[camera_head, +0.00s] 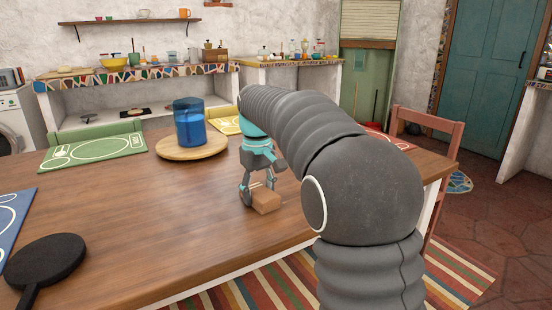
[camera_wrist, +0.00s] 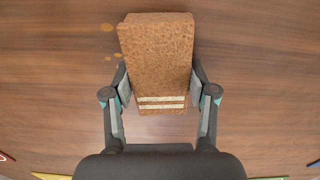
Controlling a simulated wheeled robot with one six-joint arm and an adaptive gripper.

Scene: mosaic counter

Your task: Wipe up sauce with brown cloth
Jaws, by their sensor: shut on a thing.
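The brown cloth (camera_wrist: 157,60) is a folded block with two pale stripes near its close end. It shows between both fingers of my gripper (camera_wrist: 158,98) in the wrist view. My gripper (camera_head: 259,190) is shut on it, and the brown cloth (camera_head: 266,201) is at or just above the wooden table in the head view. The sauce shows as a few small orange-brown spots (camera_wrist: 107,27) on the table, left of the cloth in the wrist view. I cannot make out the sauce in the head view.
The wooden table (camera_head: 150,225) carries a blue jar (camera_head: 188,122) on a round wooden board (camera_head: 190,150). A green placemat (camera_head: 93,152) lies at the far left, and a black pan (camera_head: 45,260) at the near left. A chair (camera_head: 435,150) stands at the right. The table's middle is clear.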

